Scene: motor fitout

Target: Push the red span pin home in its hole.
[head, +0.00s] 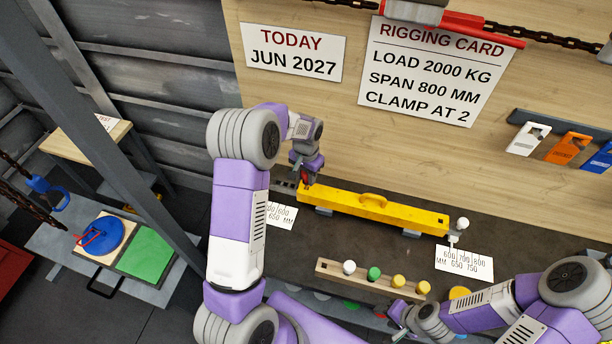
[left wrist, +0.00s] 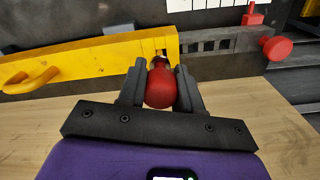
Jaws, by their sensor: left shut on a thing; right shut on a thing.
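The yellow spreader beam (head: 370,208) lies along the back of the bench. In the left wrist view, the yellow beam (left wrist: 100,55) has a grey slotted bar (left wrist: 215,42) coming out of its end. My left gripper (head: 307,180) is at the beam's left end. In the left wrist view its fingers are shut around the round head of the red span pin (left wrist: 161,88). The pin's tip meets the beam's end; how deep it sits is hidden. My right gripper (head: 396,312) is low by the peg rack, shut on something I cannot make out.
A wooden rack (head: 330,268) holds white, green and yellow knobs. A white knob (head: 462,223) stands at the beam's right end. Another red knob (left wrist: 277,48) is at the slotted bar's far end. Scale cards (head: 463,262) lie before the beam. Bare bench lies between beam and rack.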

